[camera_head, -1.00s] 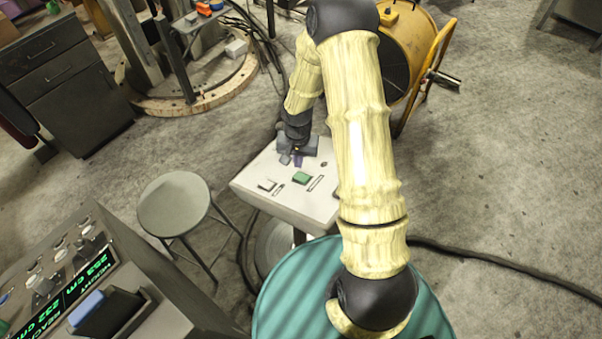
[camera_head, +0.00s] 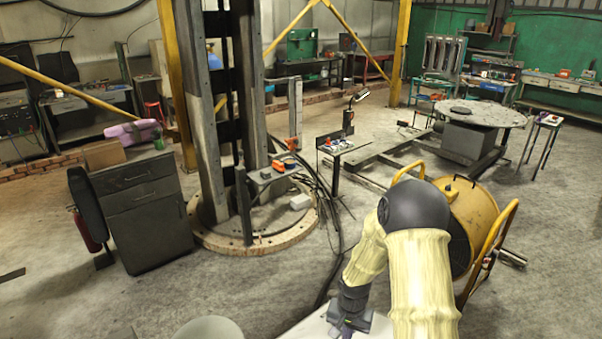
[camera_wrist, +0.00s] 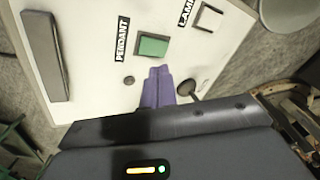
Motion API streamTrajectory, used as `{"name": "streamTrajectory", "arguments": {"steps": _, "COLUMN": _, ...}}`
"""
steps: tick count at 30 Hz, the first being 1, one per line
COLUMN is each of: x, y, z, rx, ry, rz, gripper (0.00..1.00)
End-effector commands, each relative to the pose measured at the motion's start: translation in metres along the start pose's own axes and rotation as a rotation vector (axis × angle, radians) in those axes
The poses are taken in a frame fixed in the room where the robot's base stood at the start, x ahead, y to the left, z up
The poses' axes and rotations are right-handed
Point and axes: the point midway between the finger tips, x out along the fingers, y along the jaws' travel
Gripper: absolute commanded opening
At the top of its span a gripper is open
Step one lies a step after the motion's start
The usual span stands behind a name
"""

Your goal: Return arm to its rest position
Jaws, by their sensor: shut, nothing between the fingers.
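My gripper (camera_wrist: 160,72) shows in the wrist view as two purple fingers pressed together, with nothing between them. It points at a white control panel (camera_wrist: 95,100); I cannot tell whether the tips touch it. A green square button (camera_wrist: 152,46) marked PENDANT lies just beyond the fingertips. In the head view my gripper (camera_head: 349,326) is at the bottom edge, over the white panel (camera_head: 310,328). My arm is bent, its elbow up, and its lower part is cut off by the frame.
A yellow drum-shaped machine (camera_head: 477,222) stands close to the right of my arm. A tall column on a round base (camera_head: 240,238) and a dark cabinet (camera_head: 148,215) stand to the left. A stool (camera_head: 208,330) is at the bottom. Open floor lies at lower left.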

Motion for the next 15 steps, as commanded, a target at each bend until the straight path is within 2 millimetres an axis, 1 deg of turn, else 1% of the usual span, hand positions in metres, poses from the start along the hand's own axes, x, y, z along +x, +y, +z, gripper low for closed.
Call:
{"name": "streamTrajectory", "arguments": {"steps": 4, "x": -0.023, "y": 0.004, "z": 0.007, "rx": -0.048, "ry": 0.028, "rz": 0.001, "gripper": 0.00}}
{"name": "streamTrajectory", "arguments": {"steps": 8, "x": -0.053, "y": 0.012, "z": 0.020, "rx": -0.111, "ry": 0.063, "rz": 0.002, "gripper": 0.00}}
{"name": "streamTrajectory", "arguments": {"steps": 12, "x": -0.083, "y": 0.022, "z": 0.040, "rx": -0.182, "ry": 0.099, "rz": -0.001, "gripper": 0.00}}
{"name": "streamTrajectory", "arguments": {"steps": 15, "x": -0.101, "y": 0.029, "z": 0.056, "rx": -0.231, "ry": 0.126, "rz": -0.006, "gripper": 0.00}}
